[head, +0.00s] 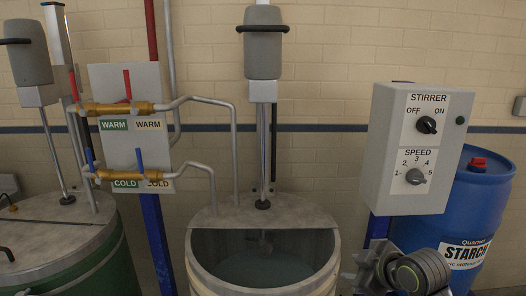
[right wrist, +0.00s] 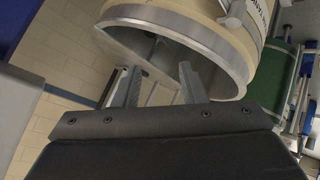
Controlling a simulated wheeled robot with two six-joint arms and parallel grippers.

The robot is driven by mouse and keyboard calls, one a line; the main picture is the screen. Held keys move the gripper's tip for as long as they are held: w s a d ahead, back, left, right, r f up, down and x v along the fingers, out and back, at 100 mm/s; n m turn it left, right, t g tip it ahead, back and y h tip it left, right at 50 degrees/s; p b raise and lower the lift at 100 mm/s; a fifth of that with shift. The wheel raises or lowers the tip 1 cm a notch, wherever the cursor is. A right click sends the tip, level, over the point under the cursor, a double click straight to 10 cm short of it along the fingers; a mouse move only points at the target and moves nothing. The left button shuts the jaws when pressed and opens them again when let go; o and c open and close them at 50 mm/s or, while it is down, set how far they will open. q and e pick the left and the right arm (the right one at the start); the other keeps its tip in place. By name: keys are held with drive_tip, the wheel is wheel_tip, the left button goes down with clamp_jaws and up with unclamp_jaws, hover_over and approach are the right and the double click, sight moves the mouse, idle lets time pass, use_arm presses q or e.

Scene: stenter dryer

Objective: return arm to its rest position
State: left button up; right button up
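My right gripper (head: 370,266) is low at the right of the head view, beside the rim of the open tank (head: 205,277) and below the stirrer control box (head: 383,150). In the right wrist view the two fingers of this gripper (right wrist: 160,84) stand apart with nothing between them. The tank's rim (right wrist: 232,85) lies beyond them in that view, tilted by the camera angle. My left gripper shows in neither view.
A blue starch drum (head: 455,225) stands behind the control box at the right. Warm and cold valves (head: 125,108) with pipes are on a panel at the left. A stirrer motor (head: 263,45) hangs above the tank. A green lidded vat (head: 100,270) is at far left.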

drive_tip(key=s+d+f+m+g+h, duration=0.1)
drive_tip(key=s+d+f+m, duration=0.2)
drive_tip(key=s+f, duration=0.5)
drive_tip(key=s+d+f+m+g+h, duration=0.2)
drive_tip(key=s+f+m, duration=0.1)
drive_tip(key=s+f, duration=0.45)
drive_tip(key=s+d+f+m+g+h, duration=0.1)
drive_tip(key=s+d+f+m, duration=0.15)
drive_tip(key=s, duration=0.75)
drive_tip(key=s+d+f+m+g+h, duration=0.1)
drive_tip(key=s+d+f+m+g, duration=0.2)
drive_tip(key=s, duration=0.6)
drive_tip(key=s+a+f+x, duration=0.1)
drive_tip(key=s+x, duration=0.1)
drive_tip(key=x, duration=1)
drive_tip(key=s+a+x, duration=0.2)
drive_tip(key=s+x, duration=0.1)
drive_tip(key=x, duration=0.8)
drive_tip(key=s+f+g, duration=0.1)
drive_tip(key=s+f, duration=1.4)
drive_tip(key=f, duration=0.1)
drive_tip(key=shift+a+f, duration=0.35)
drive_tip(key=shift+a, duration=0.05)
drive_tip(key=shift+m, duration=0.25)
